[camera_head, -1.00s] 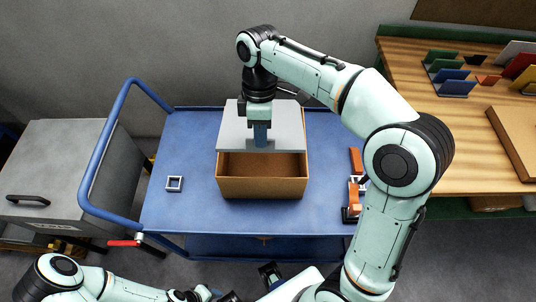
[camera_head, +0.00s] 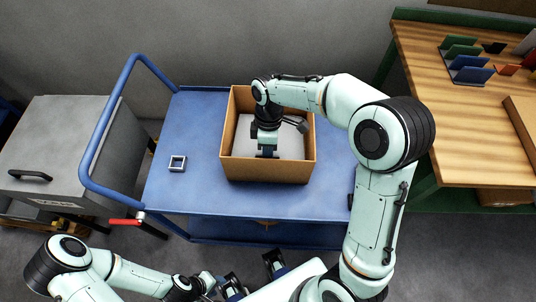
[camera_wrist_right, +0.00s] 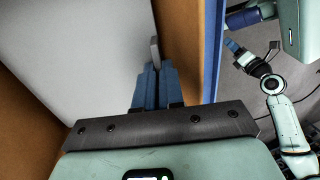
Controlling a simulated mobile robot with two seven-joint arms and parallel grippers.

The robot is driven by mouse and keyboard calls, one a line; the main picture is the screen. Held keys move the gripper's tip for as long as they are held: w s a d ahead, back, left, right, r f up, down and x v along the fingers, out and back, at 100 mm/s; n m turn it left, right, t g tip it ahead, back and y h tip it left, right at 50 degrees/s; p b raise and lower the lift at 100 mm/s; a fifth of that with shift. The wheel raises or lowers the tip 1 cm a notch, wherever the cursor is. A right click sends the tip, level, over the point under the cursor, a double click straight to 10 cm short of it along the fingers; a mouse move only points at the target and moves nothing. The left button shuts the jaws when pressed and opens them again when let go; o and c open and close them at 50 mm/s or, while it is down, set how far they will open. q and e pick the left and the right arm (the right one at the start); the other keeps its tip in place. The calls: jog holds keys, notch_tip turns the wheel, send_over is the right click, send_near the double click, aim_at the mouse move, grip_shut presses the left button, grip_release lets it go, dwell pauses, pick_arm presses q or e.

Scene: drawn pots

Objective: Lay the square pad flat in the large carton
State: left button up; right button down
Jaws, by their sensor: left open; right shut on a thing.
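The large carton (camera_head: 268,171) is an open brown box on the blue cart. The square pad (camera_head: 291,146) is light grey and lies inside the carton walls, looking about level; whether it touches the floor everywhere cannot be told. My right gripper (camera_head: 267,153) reaches down into the carton and is shut on the pad near its front edge. In the right wrist view its blue fingers (camera_wrist_right: 154,85) pinch a small grey tab at the pad (camera_wrist_right: 85,45). My left gripper (camera_head: 253,273) is open and empty, low in front of the cart.
The blue cart top (camera_head: 195,130) is free left of the carton, apart from a small square frame (camera_head: 177,163). A blue rail (camera_head: 105,115) bounds the cart's left. A wooden table (camera_head: 440,130) with coloured plates in racks (camera_head: 465,65) stands at right. A grey cabinet (camera_head: 70,140) stands at left.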

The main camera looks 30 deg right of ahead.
jog(key=shift+w+x, duration=0.25)
jog(key=shift+x, duration=0.85)
jog(key=shift+d+f, duration=0.15)
jog(key=shift+f, duration=0.05)
jog(key=shift+f, duration=0.15)
jog(key=c, duration=1.5)
grip_release()
jog(key=shift+c, duration=0.2)
jog(key=shift+r, duration=0.4)
jog(key=p+v, duration=0.1)
jog(key=v, duration=1)
jog(key=shift+r+p, duration=0.4)
